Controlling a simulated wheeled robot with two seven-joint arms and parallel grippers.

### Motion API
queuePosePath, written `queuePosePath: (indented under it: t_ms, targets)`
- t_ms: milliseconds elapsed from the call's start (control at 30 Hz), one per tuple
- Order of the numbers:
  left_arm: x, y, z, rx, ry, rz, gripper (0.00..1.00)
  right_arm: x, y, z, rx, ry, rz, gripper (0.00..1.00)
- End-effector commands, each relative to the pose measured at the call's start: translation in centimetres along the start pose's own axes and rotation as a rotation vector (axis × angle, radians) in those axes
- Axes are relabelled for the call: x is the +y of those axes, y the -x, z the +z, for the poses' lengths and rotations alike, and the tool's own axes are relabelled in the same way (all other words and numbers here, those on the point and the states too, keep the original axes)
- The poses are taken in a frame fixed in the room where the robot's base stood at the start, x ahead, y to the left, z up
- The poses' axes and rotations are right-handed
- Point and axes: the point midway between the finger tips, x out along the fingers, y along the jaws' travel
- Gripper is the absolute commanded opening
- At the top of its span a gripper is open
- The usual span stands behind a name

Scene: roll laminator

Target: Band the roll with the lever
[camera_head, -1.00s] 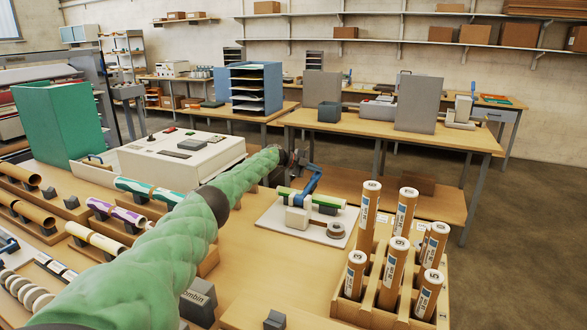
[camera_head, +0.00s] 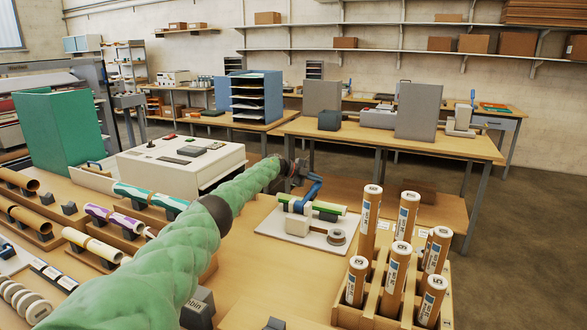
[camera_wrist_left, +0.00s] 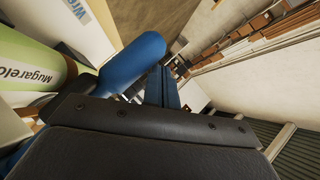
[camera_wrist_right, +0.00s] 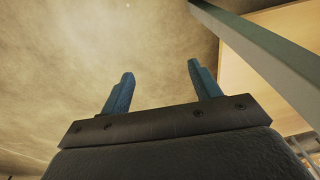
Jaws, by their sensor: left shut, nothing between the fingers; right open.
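The roll (camera_head: 328,206), green and white, lies on the small banding device, whose white base plate (camera_head: 268,226) is on the near table. The device's blue lever (camera_head: 313,190) rises beside the roll. My left gripper (camera_head: 302,172) is at the lever's upper end. In the left wrist view, its fingers (camera_wrist_left: 165,88) are shut and empty, close beside the lever's blue handle (camera_wrist_left: 135,62); I cannot tell whether they touch. The roll's printed green side (camera_wrist_left: 28,62) shows at left there. My right gripper (camera_wrist_right: 160,85) is open and empty in its wrist view, and outside the head view.
A wooden rack (camera_head: 375,314) with several upright brown tubes stands right of the device. A cream machine (camera_head: 150,165) and a green panel (camera_head: 60,130) are at left. Several rolls lie in cradles at the left front. Another table (camera_head: 410,141) stands behind.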

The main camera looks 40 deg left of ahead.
Motion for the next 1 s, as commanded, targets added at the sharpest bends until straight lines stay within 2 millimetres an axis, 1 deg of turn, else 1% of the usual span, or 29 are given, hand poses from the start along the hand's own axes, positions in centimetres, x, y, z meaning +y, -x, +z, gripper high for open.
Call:
queuePosePath:
  t_ms: [233, 267, 300, 333, 500, 1000]
  targets:
    - [-0.4, 0.1, -0.3, 0.0, 0.0, 0.0, 0.0, -0.1, 0.1, -0.3, 0.014, -0.001, -0.001, 0.62]
    - [-0.5, 0.2, -0.4, 0.0, 0.0, 0.0, 0.0, 0.0, -0.3, -0.1, 0.012, -0.001, 0.0, 0.62]
    - [-0.7, 0.2, -0.5, 0.0, 0.0, 0.0, 0.0, 0.3, -1.6, 0.7, 0.002, 0.002, 0.005, 0.62]
    - [-0.9, 0.3, -0.6, 0.0, 0.0, 0.0, 0.0, 0.6, -2.2, 1.1, -0.002, 0.002, 0.008, 0.62]
    - [-1.7, 0.5, -1.2, 0.0, -0.001, 0.001, 0.0, 1.2, -4.8, 2.2, 0.004, 0.004, 0.014, 0.62]
    - [-2.9, 0.9, -2.1, -0.001, 0.001, 0.0, 0.0, 1.9, -7.7, 2.9, 0.023, 0.01, 0.024, 0.62]
